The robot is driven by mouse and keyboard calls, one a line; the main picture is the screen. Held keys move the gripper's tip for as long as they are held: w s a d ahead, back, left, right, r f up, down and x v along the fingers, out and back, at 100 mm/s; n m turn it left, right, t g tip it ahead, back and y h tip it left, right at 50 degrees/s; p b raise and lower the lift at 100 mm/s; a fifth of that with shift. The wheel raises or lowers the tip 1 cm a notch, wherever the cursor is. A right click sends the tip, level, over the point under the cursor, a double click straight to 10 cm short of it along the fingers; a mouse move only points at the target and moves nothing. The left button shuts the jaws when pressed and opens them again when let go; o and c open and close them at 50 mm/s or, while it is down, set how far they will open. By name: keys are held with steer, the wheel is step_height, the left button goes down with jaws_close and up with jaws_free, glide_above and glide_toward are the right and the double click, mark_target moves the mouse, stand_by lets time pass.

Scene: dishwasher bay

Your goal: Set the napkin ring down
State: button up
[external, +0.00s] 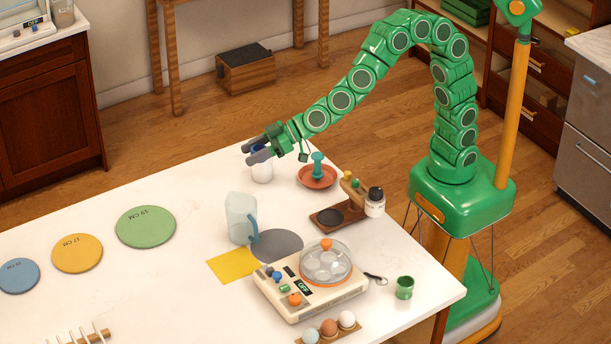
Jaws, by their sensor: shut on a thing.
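An orange dish (330,183) with a teal post (318,164) stands to the right of my gripper.
A clear pitcher (240,218), a grey disc (279,246) and a yellow square (233,262) lie nearer the middle. A wooden stand (327,219) with a jar (375,203) is at right. An appliance (310,284) is in front.

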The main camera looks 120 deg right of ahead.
steer(key=shift+s+d+f, duration=0.25)
steer(key=shift+d+f, duration=0.05)
steer(key=shift+d, duration=0.3)
steer(key=s+d+f+n+y, duration=0.3)
steer(key=s+d+f+y, duration=0.15)
steer(key=s+d, duration=0.95)
steer(key=s+r+n+y, duration=0.3)
steer(key=s, duration=0.7)
steer(key=s+r+n+y, duration=0.3)
steer(key=s, duration=0.8)
step_height(320, 180, down, 10)
steer(key=shift+g, duration=0.3)
steer(key=w+d+f, duration=0.2)
steer(key=w, duration=0.1)
steer(key=w+d+f, duration=0.3)
steer(key=w, duration=0.1)
steer(key=w+d+f, duration=0.2)
steer(key=w+f, duration=0.1)
steer(key=shift+w+d+f, duration=0.2)
steer(key=shift+w+d, duration=0.1)
steer(key=shift+w, duration=0.1)
steer(key=shift+w+d+f, duration=0.3)
steer(key=shift+w+f, duration=0.2)
steer(key=shift+f, duration=1.7)
